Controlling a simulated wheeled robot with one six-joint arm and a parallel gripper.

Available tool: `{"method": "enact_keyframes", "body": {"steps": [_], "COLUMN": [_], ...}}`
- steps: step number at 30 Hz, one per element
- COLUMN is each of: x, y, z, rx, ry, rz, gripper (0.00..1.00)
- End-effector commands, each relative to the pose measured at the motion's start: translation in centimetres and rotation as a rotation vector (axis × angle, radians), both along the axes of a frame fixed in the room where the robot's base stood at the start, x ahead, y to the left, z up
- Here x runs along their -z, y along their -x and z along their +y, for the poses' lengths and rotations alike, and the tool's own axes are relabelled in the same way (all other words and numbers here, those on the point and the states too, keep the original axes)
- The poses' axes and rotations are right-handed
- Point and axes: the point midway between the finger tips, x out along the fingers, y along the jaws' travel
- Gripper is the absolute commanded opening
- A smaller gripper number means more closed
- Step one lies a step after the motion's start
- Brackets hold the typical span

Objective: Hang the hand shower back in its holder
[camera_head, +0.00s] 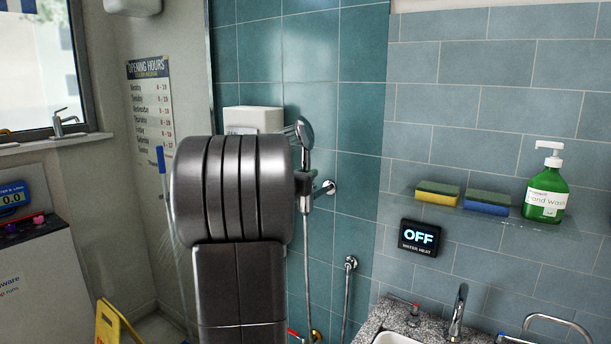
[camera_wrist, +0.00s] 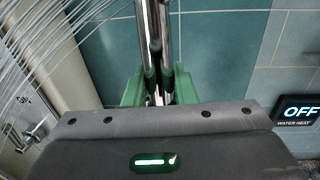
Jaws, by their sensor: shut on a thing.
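The chrome hand shower (camera_head: 304,133) is upright in the head view, just right of my arm, its head at the top. The chrome wall holder (camera_head: 327,188) is on the teal tiles, close beside the handle in the picture. I cannot tell whether the handle sits in it or stands in front of it. In the wrist view my gripper (camera_wrist: 158,92) has its green fingers closed around the chrome handle (camera_wrist: 147,45). In the head view my arm hides most of the gripper.
A chrome wall fitting with a hose (camera_head: 350,264) is below the holder. To the right, a glass shelf carries sponges (camera_head: 437,193) and a green soap bottle (camera_head: 546,190). An OFF display (camera_head: 420,238) hangs below it, above a sink (camera_head: 395,338). A white box (camera_head: 253,119) is behind my arm.

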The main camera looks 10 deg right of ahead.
Motion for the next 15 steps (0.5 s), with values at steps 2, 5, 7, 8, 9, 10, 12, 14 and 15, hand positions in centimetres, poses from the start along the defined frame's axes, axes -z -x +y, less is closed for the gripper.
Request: {"method": "enact_keyframes", "body": {"steps": [2, 5, 7, 8, 9, 10, 12, 14, 15], "x": [0.16, 0.33, 0.44, 0.49, 0.56, 0.60, 0.71, 0.77, 0.78], "y": [0.01, 0.01, 0.01, 0.01, 0.01, 0.01, 0.01, 0.01, 0.01], "z": [-0.01, -0.01, -0.01, -0.01, -0.02, -0.02, -0.01, -0.02, -0.02], "rx": [0.000, 0.000, 0.000, 0.000, 0.000, 0.000, 0.000, 0.000, 0.000], "ry": [0.001, 0.001, 0.001, 0.001, 0.001, 0.000, 0.000, 0.000, 0.000], "rz": [-0.001, -0.001, -0.001, -0.002, -0.001, -0.002, -0.001, -0.001, -0.001], "gripper": [0.00, 0.00, 0.00, 0.00, 0.00, 0.00, 0.00, 0.00, 0.00]}}
